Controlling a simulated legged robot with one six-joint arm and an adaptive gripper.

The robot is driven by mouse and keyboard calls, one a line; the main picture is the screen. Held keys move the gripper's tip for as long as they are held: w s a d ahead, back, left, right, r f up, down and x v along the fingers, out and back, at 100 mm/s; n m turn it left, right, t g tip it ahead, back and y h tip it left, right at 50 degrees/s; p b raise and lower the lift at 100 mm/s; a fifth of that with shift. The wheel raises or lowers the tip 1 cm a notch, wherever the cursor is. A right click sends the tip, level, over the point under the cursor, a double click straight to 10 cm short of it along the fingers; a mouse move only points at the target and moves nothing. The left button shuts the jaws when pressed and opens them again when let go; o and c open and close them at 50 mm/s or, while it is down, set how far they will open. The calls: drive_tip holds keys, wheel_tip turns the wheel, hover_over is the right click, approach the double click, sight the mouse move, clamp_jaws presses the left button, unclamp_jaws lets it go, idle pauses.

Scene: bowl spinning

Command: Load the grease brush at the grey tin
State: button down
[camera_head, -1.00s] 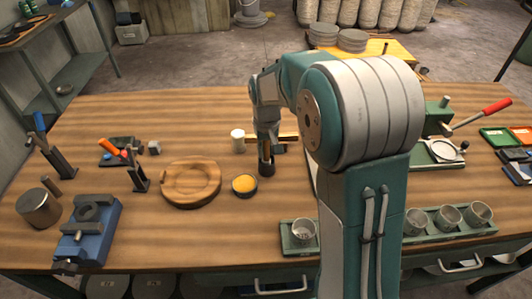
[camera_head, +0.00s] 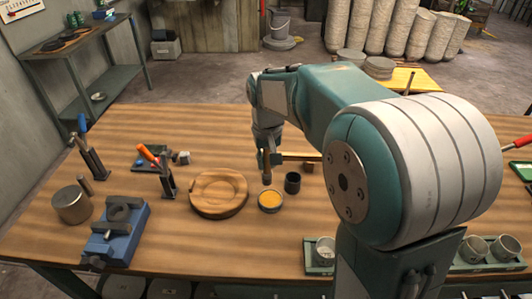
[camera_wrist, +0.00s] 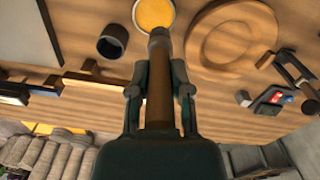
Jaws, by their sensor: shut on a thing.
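The grey tin (camera_head: 270,208) stands on the bench with a yellow-orange fill; it also shows at the top of the wrist view (camera_wrist: 173,22). My gripper (camera_head: 269,160) is shut on the grease brush (camera_wrist: 159,95), around its brown handle. The brush (camera_head: 266,179) hangs about upright with its dark end down, just beyond the tin's far rim in the head view. In the wrist view that end overlaps the tin's edge. It appears above the bench and outside the fill; the exact gap is unclear. The dark cup (camera_head: 292,183) stands empty to the right of the tin.
A round wooden board (camera_head: 218,209) lies left of the tin. Further left are a blue vise-like block (camera_head: 117,230), a metal canister (camera_head: 72,205) and upright tool stands (camera_head: 167,178). A green tray with a metal cup (camera_head: 322,252) is at the front edge. My arm hides the right side.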

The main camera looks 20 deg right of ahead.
sight(269, 178)
drive_tip(key=shift+f, duration=0.25)
drive_tip(key=f, duration=0.2)
drive_tip(key=d+f, duration=0.1)
drive_tip(key=f, duration=0.1)
drive_tip(key=shift+d+f, duration=0.1)
drive_tip(key=shift+f, duration=0.25)
drive_tip(key=shift+a+f, duration=0.4)
drive_tip(key=shift+d, duration=0.55)
drive_tip(key=shift+a, duration=0.15)
drive_tip(key=shift+a, duration=0.25)
